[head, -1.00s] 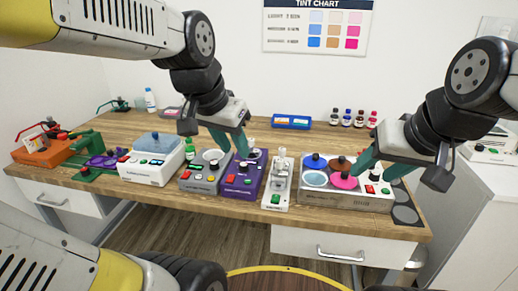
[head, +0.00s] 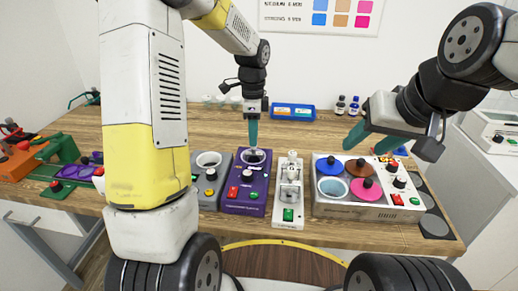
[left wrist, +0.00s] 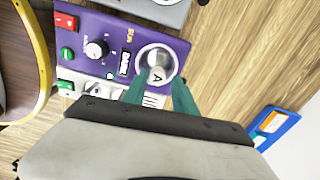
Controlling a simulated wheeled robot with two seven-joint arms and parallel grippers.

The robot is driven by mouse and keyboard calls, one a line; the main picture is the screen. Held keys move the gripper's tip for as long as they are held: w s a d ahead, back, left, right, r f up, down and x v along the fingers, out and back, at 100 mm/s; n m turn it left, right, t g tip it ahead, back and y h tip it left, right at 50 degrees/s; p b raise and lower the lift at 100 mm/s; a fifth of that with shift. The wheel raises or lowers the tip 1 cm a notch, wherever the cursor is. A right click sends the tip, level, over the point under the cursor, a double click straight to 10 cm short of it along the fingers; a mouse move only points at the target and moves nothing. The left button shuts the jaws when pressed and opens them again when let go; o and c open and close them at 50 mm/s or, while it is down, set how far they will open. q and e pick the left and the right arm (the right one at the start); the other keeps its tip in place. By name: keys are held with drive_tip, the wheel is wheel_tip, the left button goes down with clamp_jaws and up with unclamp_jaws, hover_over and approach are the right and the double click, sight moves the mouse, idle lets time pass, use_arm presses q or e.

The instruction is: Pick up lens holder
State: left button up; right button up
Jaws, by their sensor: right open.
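The lens holder looks to be the small grey-white round piece marked A (left wrist: 158,74). It sits in the ringed well of a purple device (head: 236,200), which the left wrist view also shows (left wrist: 125,22). In the head view the left fingers partly hide the well. My left gripper (head: 253,143) points down over the well. In the left wrist view its two teal fingers (left wrist: 159,88) are apart, with the piece between and just past their tips; contact cannot be told. My right gripper (head: 370,138) is open and empty, behind and above the disc device.
A slim white device (head: 289,205) stands right of the purple one, a grey device (head: 208,194) left. The disc device (head: 365,211) carries coloured discs. A blue tray (head: 293,111) and small bottles (head: 347,105) stand behind.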

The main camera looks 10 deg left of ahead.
sight(254, 149)
use_arm(q)
drive_tip(key=f, duration=0.6)
drive_tip(key=shift+s, duration=0.2)
clamp_jaws()
